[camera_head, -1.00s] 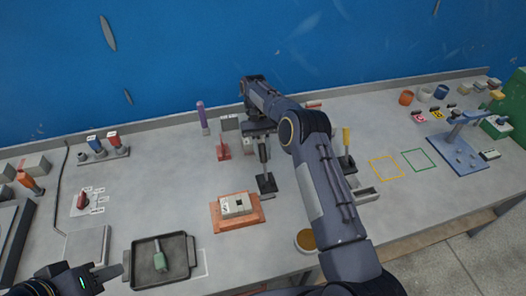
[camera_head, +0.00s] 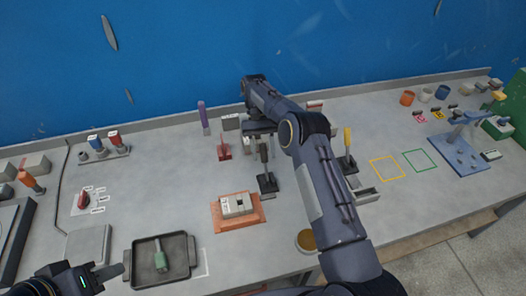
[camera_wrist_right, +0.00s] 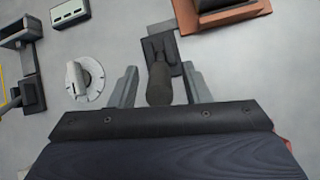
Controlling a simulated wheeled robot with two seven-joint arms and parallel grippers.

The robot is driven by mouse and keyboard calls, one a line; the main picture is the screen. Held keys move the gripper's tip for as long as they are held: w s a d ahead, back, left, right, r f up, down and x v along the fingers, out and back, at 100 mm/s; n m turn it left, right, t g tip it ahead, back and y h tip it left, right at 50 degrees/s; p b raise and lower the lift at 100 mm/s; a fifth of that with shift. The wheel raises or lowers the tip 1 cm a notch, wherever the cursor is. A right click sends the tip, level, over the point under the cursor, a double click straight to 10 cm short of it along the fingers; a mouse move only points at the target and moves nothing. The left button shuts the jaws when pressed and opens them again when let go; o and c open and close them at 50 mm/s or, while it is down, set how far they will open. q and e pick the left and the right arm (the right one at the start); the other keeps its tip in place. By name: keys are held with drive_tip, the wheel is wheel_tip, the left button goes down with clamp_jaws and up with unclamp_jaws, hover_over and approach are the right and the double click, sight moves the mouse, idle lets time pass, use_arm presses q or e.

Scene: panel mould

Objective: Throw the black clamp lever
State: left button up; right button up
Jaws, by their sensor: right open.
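The black clamp lever (camera_head: 264,154) stands on a dark base on the bench, just behind the orange-based block. In the right wrist view its dark rounded handle (camera_wrist_right: 159,82) points toward the camera, between the two grey fingers of my right gripper (camera_wrist_right: 162,82). Those fingers are apart, with a visible gap on each side of the handle. In the head view my right gripper (camera_head: 258,136) is at the lever's top, mostly hidden by my arm. My left gripper (camera_head: 106,272) is at the lower left, away from the lever; its jaw opening is unclear.
A red lever (camera_head: 223,150) stands left of the black one, a yellow-handled lever (camera_head: 348,142) to the right. The orange-based block (camera_head: 238,206) is in front. A white knob (camera_wrist_right: 82,80) is beside my right fingers. A dark tray (camera_head: 143,277) lies near my left gripper.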

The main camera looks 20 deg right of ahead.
sight(263, 146)
drive_tip(key=shift+r, duration=0.2)
drive_tip(key=shift+r+b, duration=0.4)
drive_tip(key=shift+b, duration=0.25)
wheel_tip(263, 146, up, 3)
drive_tip(key=p, duration=0.2)
drive_tip(key=shift+f+p, duration=0.15)
drive_tip(key=shift+p, duration=0.25)
drive_tip(key=shift+s+a+b, duration=0.1)
drive_tip(key=shift+s+b, duration=0.25)
drive_tip(key=shift+b, duration=0.55)
drive_tip(key=s+a+r+b, duration=0.4)
drive_tip(key=s+r, duration=0.5)
drive_tip(key=s, duration=0.3)
drive_tip(key=shift+s+a+b, duration=0.2)
drive_tip(key=shift+s+b, duration=0.1)
drive_tip(key=shift+b, duration=0.4)
drive_tip(key=shift+d, duration=0.1)
